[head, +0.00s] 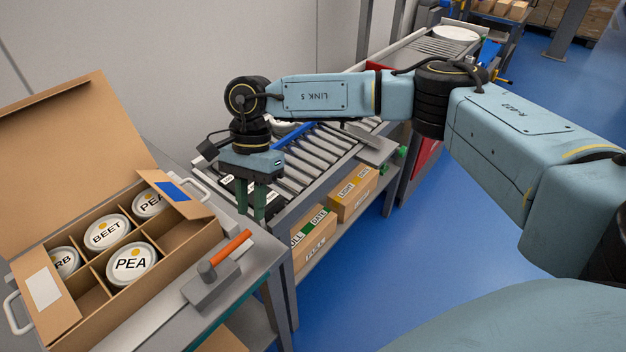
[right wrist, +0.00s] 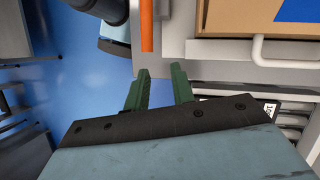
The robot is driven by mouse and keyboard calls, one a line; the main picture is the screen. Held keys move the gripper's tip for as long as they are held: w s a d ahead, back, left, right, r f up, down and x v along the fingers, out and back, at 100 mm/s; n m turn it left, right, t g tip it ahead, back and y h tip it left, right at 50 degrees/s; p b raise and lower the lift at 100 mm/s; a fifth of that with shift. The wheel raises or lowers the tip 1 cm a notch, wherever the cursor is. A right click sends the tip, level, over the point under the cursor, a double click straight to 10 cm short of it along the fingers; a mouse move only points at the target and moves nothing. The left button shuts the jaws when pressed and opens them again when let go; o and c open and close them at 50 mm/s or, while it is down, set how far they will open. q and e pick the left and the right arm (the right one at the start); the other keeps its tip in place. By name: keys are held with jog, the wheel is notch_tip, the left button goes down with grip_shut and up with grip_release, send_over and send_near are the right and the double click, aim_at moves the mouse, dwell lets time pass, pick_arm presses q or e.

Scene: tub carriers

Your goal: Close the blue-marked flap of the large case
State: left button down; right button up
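The large case (head: 150,277) is an open brown cardboard box on the grey table at the left, divided into compartments with lidded tubs. The blue mark (right wrist: 298,9) also shows at the top right of the right wrist view. My right gripper (head: 252,206) points down just right of that flap, apart from it. Its green fingers (right wrist: 160,88) are apart with nothing between them. My left gripper is out of view.
A white-marked flap (head: 42,288) and a tall back flap (head: 70,140) stand open. An orange-handled tool (head: 230,247) lies in front of the case's right end. A roller conveyor (head: 312,158) runs behind the gripper, above a shelf with cartons (head: 352,193).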

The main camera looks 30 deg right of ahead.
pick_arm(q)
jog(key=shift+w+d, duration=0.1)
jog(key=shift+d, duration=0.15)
pick_arm(e)
jog(key=w+d+f+m+t+y, duration=0.3)
jog(key=d+f+m+t, duration=0.1)
jog(key=d+m, duration=0.5)
jog(key=w+d+f+m+t+y, duration=0.3)
jog(key=w+d+f+m+t, duration=0.1)
jog(key=d+m, duration=0.4)
jog(key=f+m+t, duration=0.1)
jog(key=m, duration=0.1)
jog(key=shift+w+d+m+y, duration=0.2)
jog(key=shift+d+m+y, duration=0.1)
jog(key=shift+d+m, duration=0.1)
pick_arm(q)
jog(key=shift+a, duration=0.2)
